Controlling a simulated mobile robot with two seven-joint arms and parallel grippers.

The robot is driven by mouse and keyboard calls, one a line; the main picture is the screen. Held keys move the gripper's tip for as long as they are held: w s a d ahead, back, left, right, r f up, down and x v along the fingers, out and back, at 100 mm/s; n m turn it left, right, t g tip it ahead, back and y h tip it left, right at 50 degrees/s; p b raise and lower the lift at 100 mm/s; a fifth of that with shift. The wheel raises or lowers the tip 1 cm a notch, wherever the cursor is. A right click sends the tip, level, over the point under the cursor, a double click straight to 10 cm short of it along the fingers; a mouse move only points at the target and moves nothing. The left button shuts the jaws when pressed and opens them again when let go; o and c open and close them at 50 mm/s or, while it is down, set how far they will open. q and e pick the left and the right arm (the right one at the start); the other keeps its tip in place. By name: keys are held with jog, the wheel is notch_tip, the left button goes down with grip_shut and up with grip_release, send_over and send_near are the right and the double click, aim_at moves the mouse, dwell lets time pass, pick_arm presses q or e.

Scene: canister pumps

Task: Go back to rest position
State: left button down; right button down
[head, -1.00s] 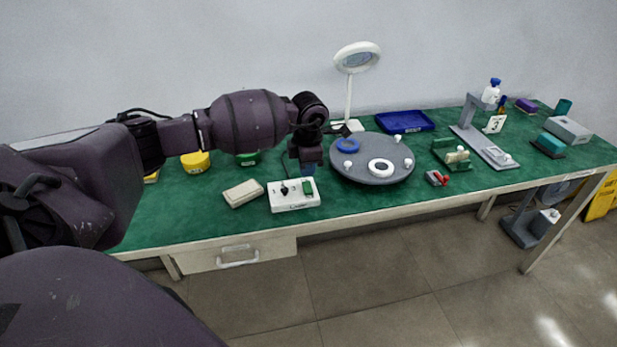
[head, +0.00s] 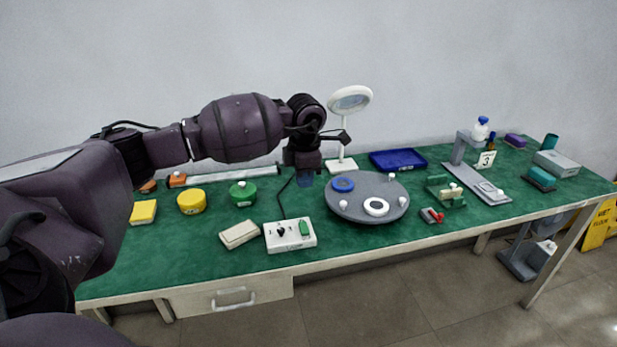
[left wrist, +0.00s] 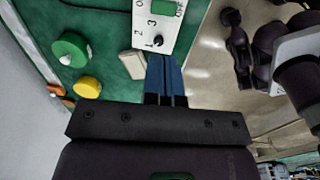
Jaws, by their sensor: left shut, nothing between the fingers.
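My left arm comes in from the left in the head view and reaches over the green bench. My left gripper (head: 305,178) hangs above the bench, behind the white switch box and left of the grey round turntable. In the left wrist view its blue fingers (left wrist: 166,82) are shut together with nothing between them. The white switch box (head: 283,238) has a dark knob and a green switch; it also shows in the left wrist view (left wrist: 146,22). My right gripper is not in view.
The grey turntable (head: 354,211) carries a blue ring (head: 343,184) and a white ring (head: 376,206). A magnifier lamp (head: 350,98) stands behind it. A beige block (head: 239,235), a green canister (head: 243,194) and a yellow canister (head: 192,201) stand left. A blue tray (head: 398,160) lies behind.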

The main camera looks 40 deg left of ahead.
pick_arm(q)
jog(key=w+d+r+n+t+h, duration=0.1)
jog(key=d+r+n+t+h, duration=0.4)
jog(key=d+h, duration=0.45)
jog(key=w+d+r+n+t+h, duration=0.1)
jog(key=d+r+n+t+h, duration=0.5)
jog(key=d, duration=0.7)
jog(key=s+a+f+n+t+y, duration=0.3)
jog(key=s+f+n+y, duration=0.15)
jog(key=f+n, duration=0.65)
jog(key=s+a+f+n+t+y, duration=0.25)
jog(key=f+n+y, duration=0.35)
jog(key=f+n, duration=0.45)
jog(key=s+a+f+n+g+y, duration=0.1)
jog(key=s+f+n+g, duration=0.1)
jog(key=s+f, duration=0.3)
jog(key=s+a+f+n+g+y, duration=0.1)
jog(key=s+f+n, duration=0.4)
jog(key=s, duration=0.7)
jog(key=s+a+f+n+g+y, duration=0.2)
jog(key=s+f+n+g, duration=0.1)
jog(key=s+f, duration=0.3)
jog(key=shift+s+a+f, duration=0.25)
jog(key=shift+s+a, duration=0.1)
jog(key=shift+s, duration=0.8)
